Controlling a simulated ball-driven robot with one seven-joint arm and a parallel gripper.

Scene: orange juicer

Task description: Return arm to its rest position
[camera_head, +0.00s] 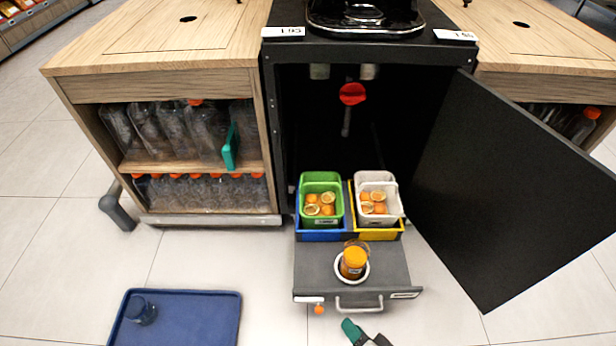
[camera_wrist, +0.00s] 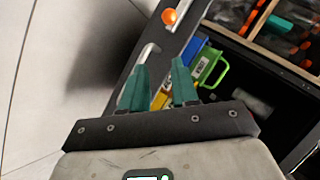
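My gripper (camera_wrist: 159,66) shows in the wrist view with its two teal fingers apart and nothing between them. In the head view, only part of my gripper (camera_head: 353,331) shows at the bottom edge, one teal finger and some dark parts. It is in front of the pulled-out grey drawer (camera_head: 315,262) and its metal handle (camera_head: 358,303), apart from them as far as I can tell. The wrist view shows the handle (camera_wrist: 150,52) beyond the fingers. The rest of my arm is out of view.
The black cabinet door (camera_head: 510,190) stands open at right. A green bin (camera_head: 309,190) and a white bin (camera_head: 391,188) hold orange halves. An orange container (camera_head: 354,260) stands in the drawer's round holder. A blue tray (camera_head: 200,320) with a dark glass (camera_head: 141,311) is at lower left.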

